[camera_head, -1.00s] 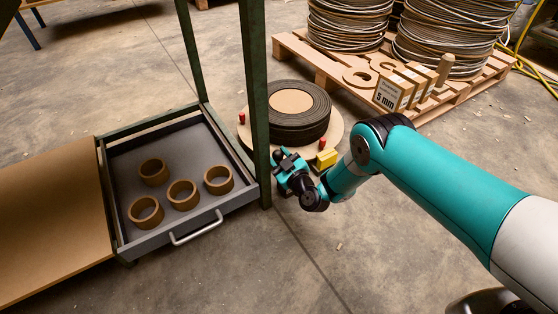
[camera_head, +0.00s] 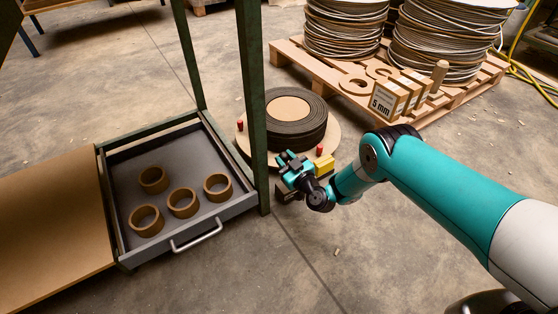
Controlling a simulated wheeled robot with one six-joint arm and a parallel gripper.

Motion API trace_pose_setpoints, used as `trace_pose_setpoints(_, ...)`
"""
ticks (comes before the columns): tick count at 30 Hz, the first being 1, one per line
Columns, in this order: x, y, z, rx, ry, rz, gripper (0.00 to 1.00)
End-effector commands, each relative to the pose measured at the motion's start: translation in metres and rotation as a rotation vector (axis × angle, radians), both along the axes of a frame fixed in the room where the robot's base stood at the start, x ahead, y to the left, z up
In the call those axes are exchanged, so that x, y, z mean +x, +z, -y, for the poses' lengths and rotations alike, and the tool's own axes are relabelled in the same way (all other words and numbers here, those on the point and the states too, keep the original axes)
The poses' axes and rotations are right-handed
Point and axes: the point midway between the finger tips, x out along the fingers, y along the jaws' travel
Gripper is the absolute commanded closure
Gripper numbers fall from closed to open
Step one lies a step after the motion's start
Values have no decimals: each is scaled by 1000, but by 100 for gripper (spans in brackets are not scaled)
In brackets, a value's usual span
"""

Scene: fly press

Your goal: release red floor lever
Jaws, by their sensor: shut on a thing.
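My gripper (camera_head: 287,162) is low beside the green post, in front of the round wooden board. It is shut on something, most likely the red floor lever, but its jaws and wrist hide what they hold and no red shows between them. A dark low block (camera_head: 287,192) shows on the floor just under my gripper; it may be the lever's base. A yellow block (camera_head: 324,165) stands just right of my gripper. Two small red knobs stand on the round board, one at the left (camera_head: 240,126) and one at the right (camera_head: 320,150).
A green post (camera_head: 252,100) rises close left of my gripper. An open grey drawer (camera_head: 125,175) holds several brown rings. The round board (camera_head: 330,137) carries a dark coil. A pallet (camera_head: 440,115) with cable coils stands behind. The floor in front is clear.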

Motion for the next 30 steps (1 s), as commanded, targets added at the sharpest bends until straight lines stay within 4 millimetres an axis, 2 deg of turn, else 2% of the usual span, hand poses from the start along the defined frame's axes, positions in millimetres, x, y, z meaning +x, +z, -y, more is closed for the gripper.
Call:
trace_pose_setpoints(6,17,2,27,153,-3,-105,100)
trace_pose_setpoints(15,38,-5,57,343,-1,-232,100)
trace_pose_setpoints(23,48,-10,72,447,-1,-304,100)
trace_pose_setpoints(30,51,-12,77,483,1,-330,100)
